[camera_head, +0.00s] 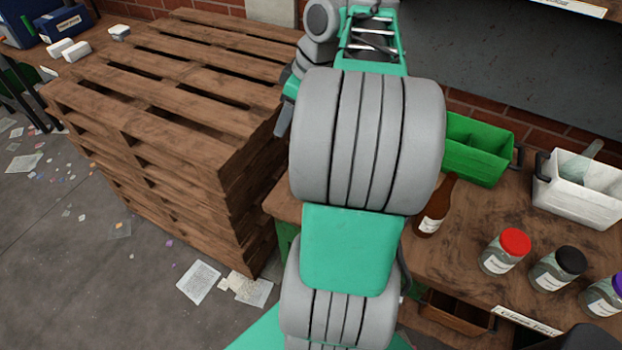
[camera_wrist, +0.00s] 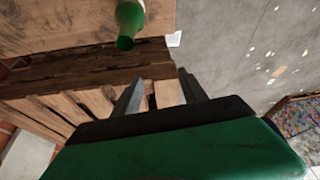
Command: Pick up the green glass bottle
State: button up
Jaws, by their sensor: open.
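The green glass bottle (camera_wrist: 130,22) shows at the top of the wrist view, over a brown wooden surface (camera_wrist: 60,22). The upper part of the picture frame cuts it off. My gripper (camera_wrist: 161,76) is open and empty, its two grey fingers spread apart. The bottle is beyond the fingertips and a little left of them, not between them. In the head view I cannot make out this bottle, and my own arm covers the middle of the picture. The gripper is mostly hidden there too.
A stack of wooden pallets (camera_head: 150,125) stands left of my arm. On the workbench (camera_head: 440,258) are a brown bottle (camera_head: 437,207), a red-lidded jar (camera_head: 505,250), a black-lidded jar (camera_head: 557,272), a green bin (camera_head: 478,155) and a white bin (camera_head: 575,200). Papers lie on the floor.

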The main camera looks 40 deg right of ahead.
jog(key=shift+n, duration=0.5)
jog(key=s+d, duration=0.1)
jog(key=d, duration=0.1)
jog(key=s+d+f, duration=0.1)
jog(key=s+d, duration=0.1)
jog(key=d, duration=0.1)
jog(key=shift+s+d+f, duration=0.1)
jog(key=shift+d+f, duration=0.15)
jog(key=shift+d, duration=0.1)
jog(key=b+x, duration=0.1)
jog(key=x, duration=0.2)
jog(key=b+x, duration=0.1)
jog(key=x, duration=0.3)
jog(key=shift+s+d+f, duration=0.1)
jog(key=shift+s+f, duration=0.05)
jog(key=shift+f, duration=0.2)
grip_shut()
